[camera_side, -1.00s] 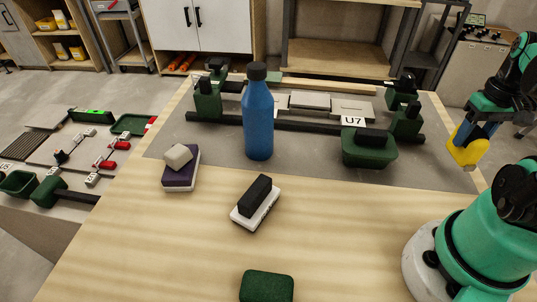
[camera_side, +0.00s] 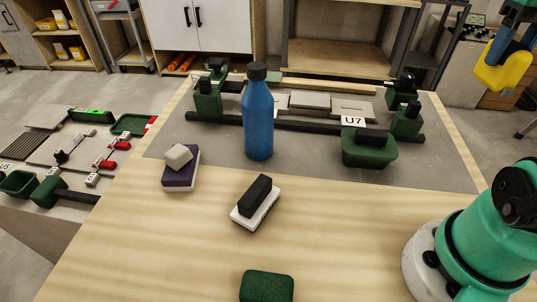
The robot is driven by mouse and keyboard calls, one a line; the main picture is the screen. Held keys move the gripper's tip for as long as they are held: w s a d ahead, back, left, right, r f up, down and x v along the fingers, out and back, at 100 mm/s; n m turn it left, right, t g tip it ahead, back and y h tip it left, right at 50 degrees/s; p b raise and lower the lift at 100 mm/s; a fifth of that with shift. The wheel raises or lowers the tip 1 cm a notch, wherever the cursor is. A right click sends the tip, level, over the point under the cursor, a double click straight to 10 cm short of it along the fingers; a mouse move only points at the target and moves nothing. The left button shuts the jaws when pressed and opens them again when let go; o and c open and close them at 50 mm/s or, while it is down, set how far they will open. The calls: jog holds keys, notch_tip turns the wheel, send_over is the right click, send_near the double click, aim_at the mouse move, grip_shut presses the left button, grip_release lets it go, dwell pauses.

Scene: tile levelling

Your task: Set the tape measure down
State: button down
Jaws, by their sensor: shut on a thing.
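The tape measure (camera_side: 502,72) is a yellow thing at the upper right of the side view. My gripper (camera_side: 507,48), with blue fingers, is shut on it from above. It hangs in the air to the right of the workbench (camera_side: 130,235), well above the floor and apart from any surface. The upper part of my gripper is cut off by the top edge of the picture.
A blue bottle (camera_side: 258,120) stands upright mid-bench. Behind it is a green-ended frame with tiles and a U7 label (camera_side: 353,121). A green tub (camera_side: 369,150), two block-topped pads (camera_side: 181,172) (camera_side: 256,204) and a green block (camera_side: 266,286) lie around.

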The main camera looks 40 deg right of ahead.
jog(key=w+a+f+n, duration=0.1)
jog(key=w+a+n, duration=0.15)
jog(key=w, duration=0.45)
jog(key=w+a+f+n, duration=0.1)
jog(key=w+a, duration=0.3)
jog(key=w, duration=0.2)
jog(key=w+a+f+n, duration=0.1)
jog(key=w+a, duration=0.2)
jog(key=a, duration=0.4)
jog(key=w+a+f+n, duration=0.2)
jog(key=w+a, duration=0.2)
jog(key=a, duration=0.2)
jog(key=shift+w+a, duration=0.2)
jog(key=shift+a, duration=0.2)
notch_tip(320, 180, up, 5)
jog(key=n, duration=0.9)
send_over(306, 164)
notch_tip(306, 164, down, 19)
jog(key=shift+f, duration=0.2)
jog(key=shift+f, duration=0.15)
